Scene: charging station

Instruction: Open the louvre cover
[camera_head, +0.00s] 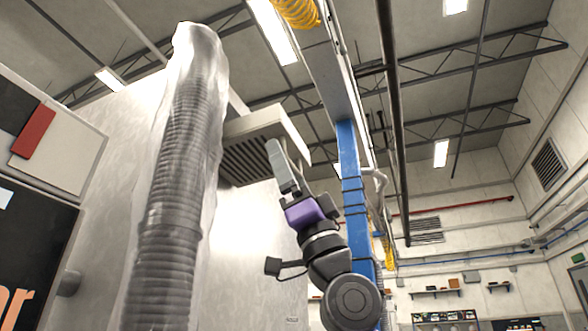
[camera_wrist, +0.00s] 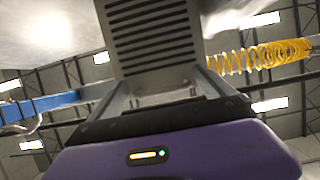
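The louvre cover is a dark slatted grille (camera_head: 246,161) on the underside of a beige box (camera_head: 262,127) high on a pale wall. In the wrist view its slats (camera_wrist: 150,38) fill the top middle, and the cover appears shut. My gripper (camera_head: 271,148) points up, its fingertips overlapping the right part of the grille in the head view. In the wrist view my gripper (camera_wrist: 162,79) has its two fingers spread apart, with the lower part of the cover showing behind the gap. I cannot tell whether the fingertips touch the cover.
A large ribbed hose in clear wrapping (camera_head: 175,190) stands left of the box. A blue post (camera_head: 352,190) rises right of my arm, beside dark vertical pipes (camera_head: 392,110). A yellow coiled hose (camera_head: 296,13) hangs overhead. Free air lies below the box.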

